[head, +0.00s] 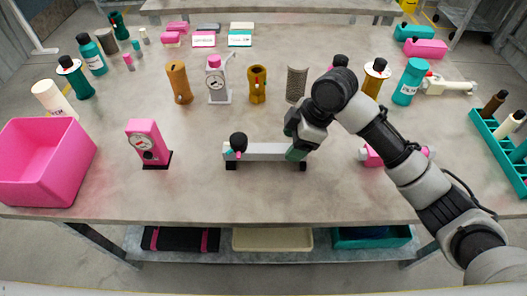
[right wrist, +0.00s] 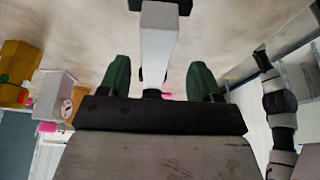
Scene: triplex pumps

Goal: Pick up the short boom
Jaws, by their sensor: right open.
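The short boom appears to be the pale grey bar (head: 268,152) lying level on two black feet at the front middle of the table. A black knob with teal and pink parts (head: 238,144) is at its left end. My right gripper (head: 297,150) is at the bar's right end and partly hides it. In the right wrist view, the green fingers of my right gripper (right wrist: 160,80) are apart, with the pale bar (right wrist: 158,38) showing between them and gaps on both sides. My left gripper is not in view.
A pink bin (head: 42,165) and a pink gauge block (head: 148,143) stand to the left. A pink part (head: 370,155) lies under my right forearm. Several bottles and fittings stand behind, including a tan one (head: 179,83). A teal rack (head: 498,145) is at the right edge.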

